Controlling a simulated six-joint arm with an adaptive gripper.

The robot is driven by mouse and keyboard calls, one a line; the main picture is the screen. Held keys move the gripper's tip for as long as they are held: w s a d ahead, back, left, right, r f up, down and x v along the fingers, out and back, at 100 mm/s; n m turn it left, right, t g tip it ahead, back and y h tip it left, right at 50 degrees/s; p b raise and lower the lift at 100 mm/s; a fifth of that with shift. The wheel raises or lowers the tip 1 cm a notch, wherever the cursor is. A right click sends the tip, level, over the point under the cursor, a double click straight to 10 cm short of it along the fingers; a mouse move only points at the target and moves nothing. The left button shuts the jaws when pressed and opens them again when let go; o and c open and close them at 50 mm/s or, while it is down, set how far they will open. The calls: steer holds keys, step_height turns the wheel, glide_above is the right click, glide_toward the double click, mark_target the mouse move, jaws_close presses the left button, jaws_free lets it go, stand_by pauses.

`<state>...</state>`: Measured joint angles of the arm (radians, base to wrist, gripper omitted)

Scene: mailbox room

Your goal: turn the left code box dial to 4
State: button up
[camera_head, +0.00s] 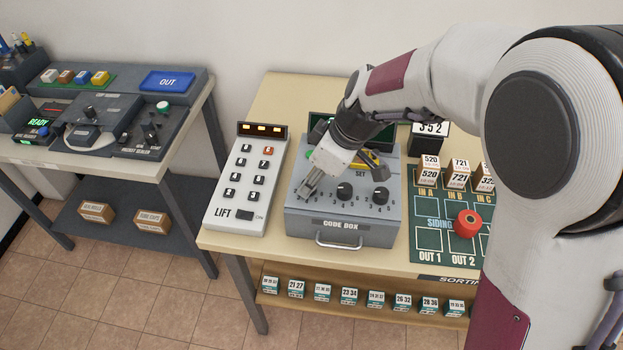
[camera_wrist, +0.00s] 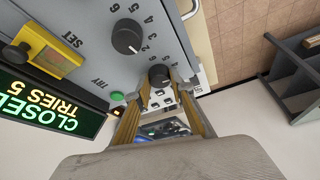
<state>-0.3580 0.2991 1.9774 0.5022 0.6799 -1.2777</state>
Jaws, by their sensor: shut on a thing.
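The grey code box (camera_head: 340,232) stands on the table with a row of three black dials. My gripper (camera_head: 306,192) reaches down over its left end and hides the left dial in the head view. In the wrist view, the left dial (camera_wrist: 160,76) sits between the two fingers of my gripper (camera_wrist: 161,86), which are shut on it. Its pointer and most of its numbers cannot be read. The middle dial (camera_head: 345,191) and right dial (camera_head: 380,196) stand free to the right. The green display (camera_wrist: 48,105) reads CLOSED, TRIES 5.
A white lift keypad (camera_head: 246,180) stands close left of the code box. A yellow part (camera_wrist: 52,52) and a green button (camera_wrist: 117,96) are on the box. A sorting board (camera_head: 430,240) with a red knob (camera_head: 467,223) lies to the right.

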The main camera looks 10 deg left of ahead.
mark_target(325, 195)
steer(key=shift+n, duration=0.7)
steer(key=o, duration=1.1)
steer(key=shift+r, duration=0.1)
steer(key=v, duration=0.7)
steer(key=shift+w+r, duration=0.15)
steer(key=shift+d, duration=0.15)
